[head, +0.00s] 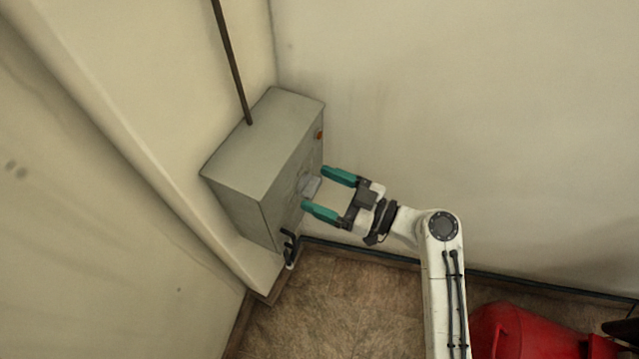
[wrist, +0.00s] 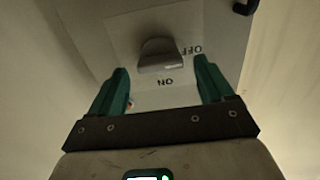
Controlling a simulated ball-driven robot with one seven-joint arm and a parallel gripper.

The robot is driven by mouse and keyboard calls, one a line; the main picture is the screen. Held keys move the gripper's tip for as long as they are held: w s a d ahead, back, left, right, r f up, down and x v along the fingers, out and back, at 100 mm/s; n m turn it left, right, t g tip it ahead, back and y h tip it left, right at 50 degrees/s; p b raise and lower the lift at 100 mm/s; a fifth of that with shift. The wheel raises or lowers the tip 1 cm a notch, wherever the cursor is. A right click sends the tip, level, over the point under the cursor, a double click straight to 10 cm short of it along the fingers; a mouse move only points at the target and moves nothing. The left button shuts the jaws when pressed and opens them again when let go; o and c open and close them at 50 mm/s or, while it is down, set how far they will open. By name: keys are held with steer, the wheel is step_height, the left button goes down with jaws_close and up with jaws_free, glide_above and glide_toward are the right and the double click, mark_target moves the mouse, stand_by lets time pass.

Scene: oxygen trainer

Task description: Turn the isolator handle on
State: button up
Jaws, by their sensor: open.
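The isolator handle (head: 311,187) is a small grey grip on the front face of a grey wall box (head: 258,147). In the wrist view the handle (wrist: 159,54) stands out from a pale plate with upside-down labels. OFF is to the right of the handle and ON is below it. I cannot tell for sure which mark the handle points to. My gripper (head: 315,188) has teal fingers spread apart, facing the box front. In the wrist view my gripper (wrist: 161,68) has one finger on each side of the handle's near end, with visible gaps and no clear contact.
An orange lamp (head: 319,135) sits high on the box front. A dark conduit (head: 232,62) rises from the box top. A red object (head: 535,333) stands on the floor at lower right. Walls meet behind the box.

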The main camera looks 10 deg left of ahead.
steer(key=shift+w+a, duration=0.2)
steer(key=shift+a, duration=0.45)
steer(key=shift+c, duration=0.4)
steer(key=c, duration=1)
steer(key=shift+o, duration=0.2)
